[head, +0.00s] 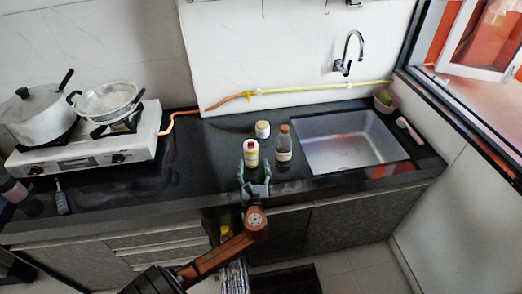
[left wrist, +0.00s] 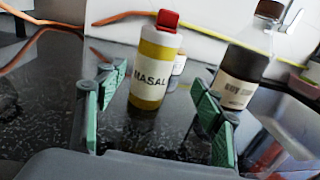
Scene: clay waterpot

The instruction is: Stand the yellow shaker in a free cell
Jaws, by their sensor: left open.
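The yellow shaker (head: 251,157) stands upright on the dark counter, with a red cap and a white label. In the left wrist view the shaker (left wrist: 154,70) shows its label, partly reading "MASAL". My left gripper (head: 254,175) is open and empty, low over the counter at the near side of the shaker. In the left wrist view its green fingers (left wrist: 153,88) are spread, one to each side of the shaker, which appears just beyond them, apparently untouched. No cell can be made out clearly in either view. My right gripper is not in view.
A brown-capped bottle (head: 284,143) stands close right of the shaker, and a small jar (head: 262,129) behind it. A sink (head: 345,150) lies to the right. A stove (head: 90,145) with a pot and a pan stands left. Counter between stove and shaker is mostly clear.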

